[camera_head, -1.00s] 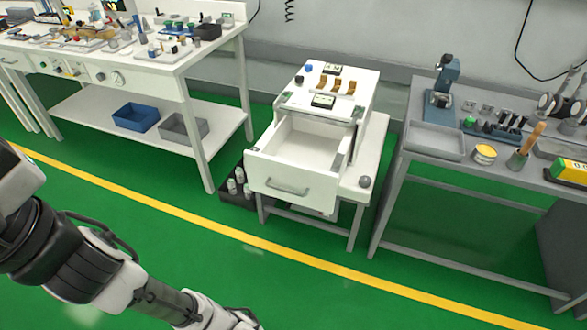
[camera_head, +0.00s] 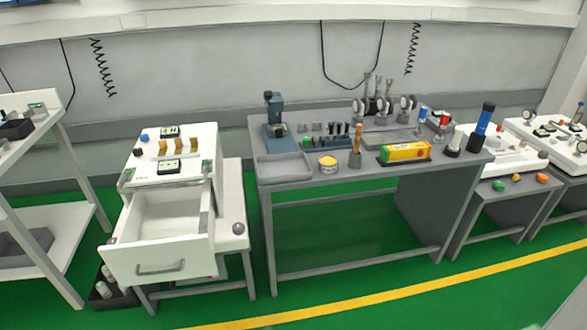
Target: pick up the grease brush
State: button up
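A wooden-handled tool, which looks like the grease brush (camera_head: 357,138), stands upright on the grey workbench (camera_head: 290,183). Its lower end sits in a small dark grey cup (camera_head: 354,161), so any bristles are hidden. A yellow round tin (camera_head: 328,168) is just left of the cup. My gripper and arm are not in view.
Left of the bench is a white cart (camera_head: 172,140) with its drawer (camera_head: 150,258) pulled open and empty. A blue-grey press (camera_head: 277,125) and an empty grey tray (camera_head: 284,170) are on the bench's left. Green floor in front is clear.

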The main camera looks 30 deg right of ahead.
aim_at(358, 127)
jog(key=i+l+z, duration=0.1)
jog(key=l, duration=0.35)
jog(key=i+l, duration=0.1)
jog(key=l, duration=0.35)
jog(key=i+l+z, duration=0.15)
jog(key=l, duration=0.7)
jog(key=i+l+z, duration=0.15)
jog(key=l, duration=0.3)
jog(key=i+l+z, duration=0.15)
jog(key=i+l, duration=0.7)
